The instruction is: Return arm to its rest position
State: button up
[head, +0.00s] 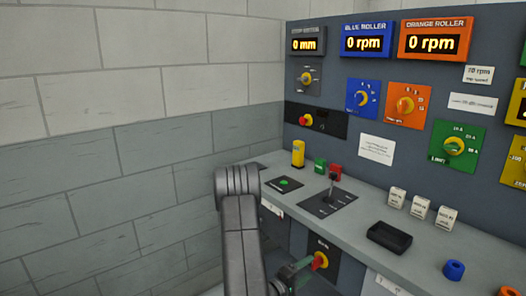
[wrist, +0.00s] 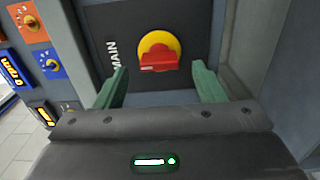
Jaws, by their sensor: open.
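My gripper (wrist: 160,78) is open in the wrist view, its two green fingers apart with nothing between their tips. Beyond them is the main switch (wrist: 159,54), a red handle on a yellow disc, set in a dark panel lettered MAIN. It appears between the fingers in the picture; I cannot tell the exact gap to it. In the head view my arm (head: 240,220) reaches down at the lower middle. My gripper (head: 297,268) shows partly there, just left of the main switch (head: 320,261) on the desk's front face.
The grey desk (head: 340,222) runs along the console, with a lever (head: 331,187), a yellow cylinder (head: 298,153), a black tray (head: 389,238), white blocks (head: 420,207) and a blue ring (head: 454,270). Displays read 0. A block wall (head: 110,150) stands at left.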

jog(key=v, duration=1.1)
jog(key=x, duration=1.3)
jog(key=shift+w+d, duration=0.2)
jog(key=shift+d, duration=0.15)
jog(key=shift+f+m+b, duration=0.15)
jog(key=shift+m+b, duration=0.25)
jog(key=m+b, duration=0.3)
jog(key=m, duration=0.1)
jog(key=shift+a, duration=0.1)
jog(key=m+b, duration=0.3)
jog(key=m, duration=0.1)
jog(key=shift+m+b, duration=0.3)
jog(key=shift+m, duration=0.1)
jog(key=m+b, duration=0.5)
jog(key=m, duration=0.1)
jog(key=shift+b, duration=0.35)
jog(key=shift+m+b, duration=0.75)
jog(key=shift+m, duration=0.25)
jog(key=shift+r, duration=0.3)
